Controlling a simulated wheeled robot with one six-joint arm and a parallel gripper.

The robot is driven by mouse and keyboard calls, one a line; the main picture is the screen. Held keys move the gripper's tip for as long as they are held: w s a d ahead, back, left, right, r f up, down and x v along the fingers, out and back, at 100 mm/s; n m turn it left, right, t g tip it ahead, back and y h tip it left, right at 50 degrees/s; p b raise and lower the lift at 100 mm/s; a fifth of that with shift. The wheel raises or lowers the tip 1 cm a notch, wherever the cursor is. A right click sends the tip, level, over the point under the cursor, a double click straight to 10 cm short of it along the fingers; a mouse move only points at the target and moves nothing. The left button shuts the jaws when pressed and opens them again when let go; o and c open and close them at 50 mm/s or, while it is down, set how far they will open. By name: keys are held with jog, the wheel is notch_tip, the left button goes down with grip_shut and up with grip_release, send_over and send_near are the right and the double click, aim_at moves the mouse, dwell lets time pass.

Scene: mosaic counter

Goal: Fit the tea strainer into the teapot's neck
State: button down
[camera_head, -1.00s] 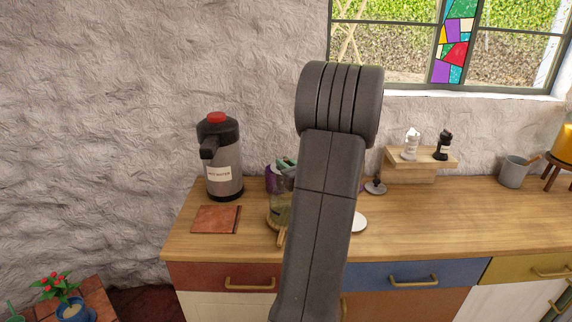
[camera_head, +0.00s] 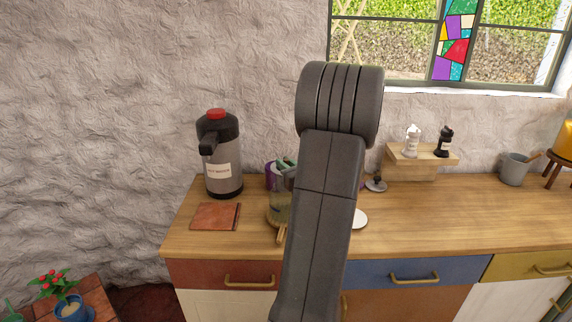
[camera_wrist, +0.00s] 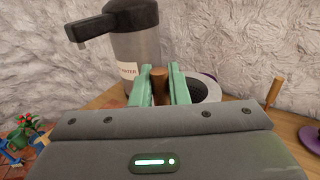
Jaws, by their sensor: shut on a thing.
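In the wrist view the green fingers of my gripper (camera_wrist: 158,86) are closed on a brown wooden grip (camera_wrist: 160,80), which looks like part of the tea strainer. A grey round rim (camera_wrist: 206,88) shows just right of the fingers; I cannot tell for sure whether it is the strainer's. In the head view the glass teapot (camera_head: 279,212) stands on the counter, its right side hidden by my arm. The green fingertips of my gripper (camera_head: 287,163) show above it, with a grey piece (camera_head: 289,180) just below them. Whether the strainer touches the neck is hidden.
A hot water dispenser (camera_head: 222,160) stands close at the left, behind a terracotta tile (camera_head: 216,216). A purple object (camera_head: 271,177) is behind the teapot. Right of my arm are a dark knobbed lid (camera_head: 376,184) and a white disc (camera_head: 360,218). The counter farther right is mostly clear.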

aim_at(286, 201)
jog(key=shift+f+b, duration=0.8)
jog(key=shift+f, duration=0.25)
jog(key=shift+f+b, duration=1.35)
jog(key=shift+f, duration=0.15)
jog(key=shift+f+b, duration=0.7)
jog(key=shift+b, duration=0.1)
jog(key=shift+f+b, duration=0.2)
jog(key=shift+b, duration=0.1)
dwell(0.5)
jog(key=c, duration=0.8)
grip_release()
jog(key=shift+o, duration=0.2)
